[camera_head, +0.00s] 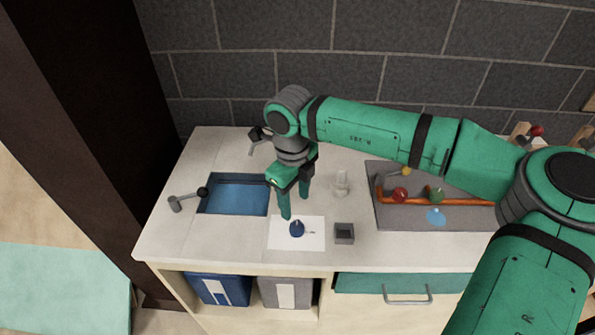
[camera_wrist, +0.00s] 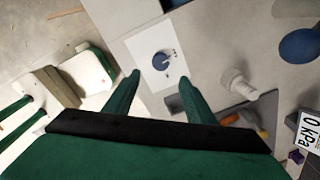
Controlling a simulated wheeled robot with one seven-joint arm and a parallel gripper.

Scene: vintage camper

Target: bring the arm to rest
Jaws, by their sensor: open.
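My green arm reaches over the white counter (camera_head: 215,150) from the right. My gripper (camera_head: 295,213) points down, open and empty, above the back edge of a white sheet (camera_head: 312,241). In the wrist view my gripper's two fingers (camera_wrist: 160,82) stand apart with nothing between them. A small dark blue round thing (camera_head: 297,228) lies on the sheet, just in front of the fingers; it also shows in the wrist view (camera_wrist: 161,60).
A blue sink (camera_head: 238,196) is left of my gripper. A clear bottle-like thing (camera_head: 342,184) and a small dark grey box (camera_head: 344,233) stand close on its right. A grey tray (camera_head: 390,218) with several coloured things lies farther right. A brick wall (camera_head: 400,50) closes the back.

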